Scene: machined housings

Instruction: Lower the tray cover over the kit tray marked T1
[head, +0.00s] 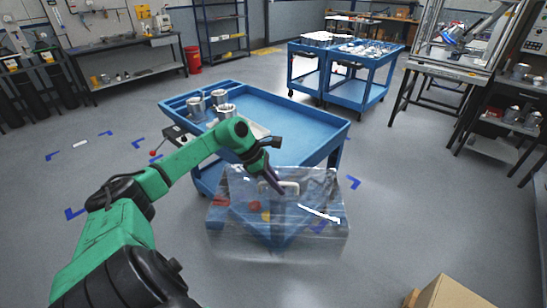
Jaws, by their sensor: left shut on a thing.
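The tray cover (320,228) is a large clear box with a pale handle (291,187) on top. My left gripper (278,185) is shut on that handle and holds the cover at the near end of the blue cart. The cart's near corner and small red and yellow patches show through the clear walls. A pale flat piece (260,131) lies on the cart, partly hidden behind my left gripper and wrist; I cannot tell whether it is the kit tray. No T1 mark is readable. My right gripper is not in view.
The blue cart (310,118) has a clear right half. Several metal housings (195,108) stand at its left end. A cardboard box (458,292) is at the bottom right. More blue carts (362,90) stand behind. The floor on the right is open.

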